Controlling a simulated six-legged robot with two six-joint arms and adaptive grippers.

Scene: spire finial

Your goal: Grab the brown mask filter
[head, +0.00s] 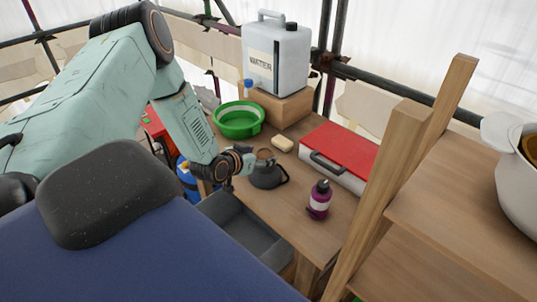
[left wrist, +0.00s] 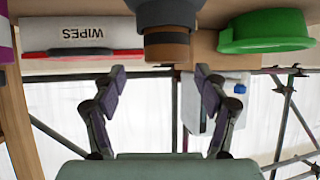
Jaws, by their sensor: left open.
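The brown mask filter (head: 265,155) sits on a dark grey mask (head: 268,176) on the wooden table in the head view. In the left wrist view the brown filter (left wrist: 167,46) is a short banded cylinder joined to the dark mask body (left wrist: 166,13). My left gripper (head: 245,160) is just left of the filter in the head view. In the left wrist view its fingers (left wrist: 160,74) are spread wide, with the filter centred beyond the tips and nothing between them. My right gripper is not in view.
A green basin (head: 238,131), a yellowish block (head: 282,144), a purple bottle (head: 318,200) and a red-lidded case (head: 340,154) surround the mask. A water canister (head: 277,60) stands behind on a wooden block. A grey open drawer (head: 243,232) lies in front. A wooden shelf post (head: 385,190) rises at right.

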